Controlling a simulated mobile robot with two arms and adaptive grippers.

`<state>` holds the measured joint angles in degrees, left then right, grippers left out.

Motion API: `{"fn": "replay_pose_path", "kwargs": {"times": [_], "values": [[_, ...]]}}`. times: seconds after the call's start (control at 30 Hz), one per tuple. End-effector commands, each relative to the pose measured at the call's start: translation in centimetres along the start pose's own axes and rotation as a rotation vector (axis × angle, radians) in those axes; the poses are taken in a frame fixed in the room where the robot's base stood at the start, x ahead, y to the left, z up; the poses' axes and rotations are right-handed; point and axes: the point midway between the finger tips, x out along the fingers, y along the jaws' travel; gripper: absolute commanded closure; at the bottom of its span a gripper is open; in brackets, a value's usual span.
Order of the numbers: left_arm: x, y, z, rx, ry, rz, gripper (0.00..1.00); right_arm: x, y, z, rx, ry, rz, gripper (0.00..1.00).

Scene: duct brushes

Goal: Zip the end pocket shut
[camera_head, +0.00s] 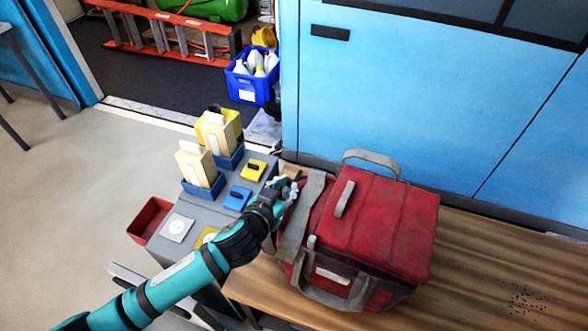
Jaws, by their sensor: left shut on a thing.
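The red bag (385,225) with grey straps stands on the wooden bench, its lid closed. Its left end, where a grey strap (300,215) runs down, is partly covered by my left gripper. The end pocket and its zip cannot be made out there. My left gripper (289,184) is at the upper left end of the bag, against or very near it. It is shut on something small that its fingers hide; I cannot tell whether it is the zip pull. My right gripper is not in view.
A grey stand (205,209) left of the bag holds cream packs, yellow and blue pieces, with a red bin (150,220) beside it. A blue wall panel (400,90) rises behind the bag.

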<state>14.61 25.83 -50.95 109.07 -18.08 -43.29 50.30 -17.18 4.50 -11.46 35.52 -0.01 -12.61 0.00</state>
Motion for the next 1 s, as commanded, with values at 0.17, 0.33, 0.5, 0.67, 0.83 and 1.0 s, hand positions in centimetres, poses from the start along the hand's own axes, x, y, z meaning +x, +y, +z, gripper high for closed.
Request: {"fn": "replay_pose_path", "kwargs": {"times": [0.17,0.33,0.5,0.67,0.83,1.0], "values": [[-3.2,0.1,1.3,-0.006,-0.005,0.004,1.00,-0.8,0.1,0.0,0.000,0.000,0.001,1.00],[-5.1,0.1,2.1,-0.006,-0.003,0.003,1.00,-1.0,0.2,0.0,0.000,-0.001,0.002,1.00],[-5.9,0.1,2.4,-0.004,0.000,0.003,1.00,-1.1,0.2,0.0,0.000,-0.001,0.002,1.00],[-6.0,0.1,2.5,-0.003,0.000,0.003,1.00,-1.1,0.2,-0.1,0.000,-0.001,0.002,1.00],[-6.0,0.1,2.5,-0.003,-0.001,0.004,1.00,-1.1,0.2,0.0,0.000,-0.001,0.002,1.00],[-6.0,0.1,2.5,-0.003,-0.001,0.003,0.69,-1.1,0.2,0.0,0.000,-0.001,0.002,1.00]]}}
